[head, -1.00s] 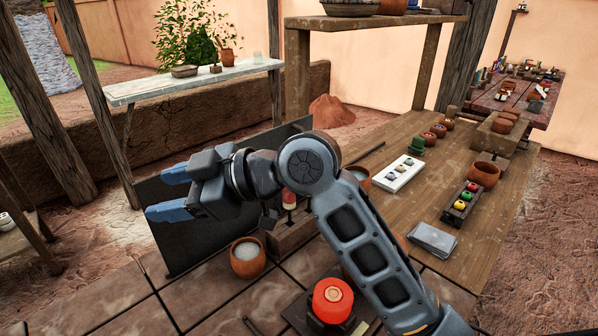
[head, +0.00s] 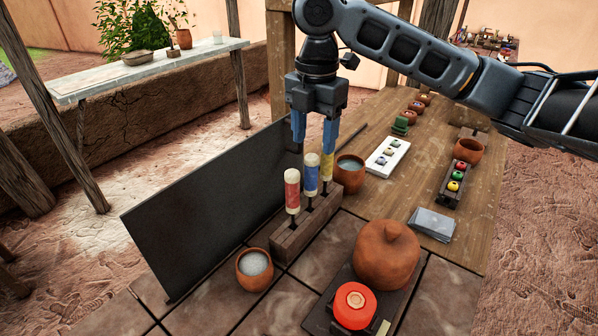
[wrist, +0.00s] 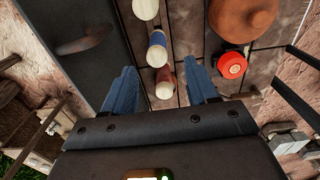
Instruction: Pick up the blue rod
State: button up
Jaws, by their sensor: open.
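The blue rod (head: 311,176) stands upright in a dark wooden block (head: 300,232), between a red rod (head: 292,192) and a yellow rod (head: 327,168). Each rod has a pale top. My gripper (head: 314,146) points down, open and empty, with its blue fingers close to the blue and yellow rods in the head view. I cannot tell the exact height gap.
A dark upright panel (head: 215,215) stands left of the block. A cup of pale material (head: 254,270) is in front, and another cup (head: 348,175) is behind right. A clay lidded pot (head: 387,255) and a red round object (head: 355,306) stand at the right front.

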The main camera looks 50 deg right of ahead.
aim_at(312, 157)
jog(key=shift+w+f+p, duration=0.2)
jog(key=shift+f+p, duration=0.35)
jog(key=shift+f, duration=3.3)
grip_shut()
